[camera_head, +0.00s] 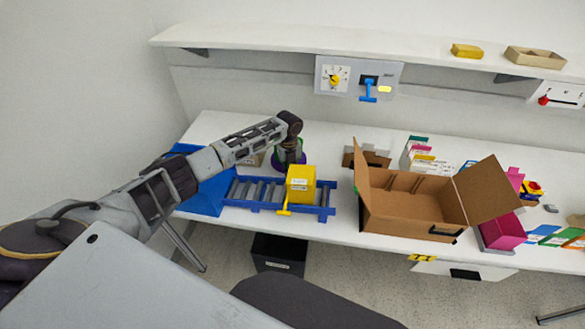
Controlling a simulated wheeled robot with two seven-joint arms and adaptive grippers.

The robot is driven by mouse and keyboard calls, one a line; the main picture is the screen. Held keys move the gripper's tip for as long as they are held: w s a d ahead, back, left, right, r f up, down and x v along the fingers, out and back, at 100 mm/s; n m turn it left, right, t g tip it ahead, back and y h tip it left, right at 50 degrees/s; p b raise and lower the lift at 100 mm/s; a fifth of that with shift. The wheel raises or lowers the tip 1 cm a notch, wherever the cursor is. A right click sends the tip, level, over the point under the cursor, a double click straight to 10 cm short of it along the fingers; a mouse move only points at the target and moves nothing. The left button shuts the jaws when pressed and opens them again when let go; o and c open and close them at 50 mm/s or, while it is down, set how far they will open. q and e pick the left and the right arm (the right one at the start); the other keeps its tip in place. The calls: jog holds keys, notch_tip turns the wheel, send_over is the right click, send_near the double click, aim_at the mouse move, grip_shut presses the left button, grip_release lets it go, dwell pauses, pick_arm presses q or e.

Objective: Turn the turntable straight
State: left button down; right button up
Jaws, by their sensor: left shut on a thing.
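What looks like the turntable, a round purple piece with some green (289,164), stands on the white table behind the right part of the roller conveyor. My left arm reaches in from the left, and its dark wrist points down over this piece. My left gripper (288,154) is shut on it from above. The fingertips and much of the turntable are hidden by the wrist, so its exact angle cannot be told. My right gripper is not in view.
A blue-framed roller conveyor (262,207) carries a yellow box (300,184) just in front of my gripper. An open cardboard box (405,212) stands to the right. A wall panel (351,64) has a yellow dial knob and blue lever. A shelf (400,45) runs above.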

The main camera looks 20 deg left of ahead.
pick_arm(q)
jog(key=shift+s+a+m, duration=0.15)
jog(key=shift+a+m, duration=0.15)
jog(key=shift+m, duration=0.2)
jog(key=shift+a+p, duration=0.35)
jog(key=shift+s+a, duration=0.2)
jog(key=shift+a, duration=0.3)
jog(key=c, duration=1.6)
grip_release()
jog(key=shift+o, duration=0.7)
jog(key=shift+a+r, duration=0.1)
jog(key=shift+r, duration=0.55)
notch_tip(320, 180, up, 11)
jog(key=shift+d+f, duration=0.15)
jog(key=shift+d, duration=0.3)
jog(key=shift+w, duration=0.15)
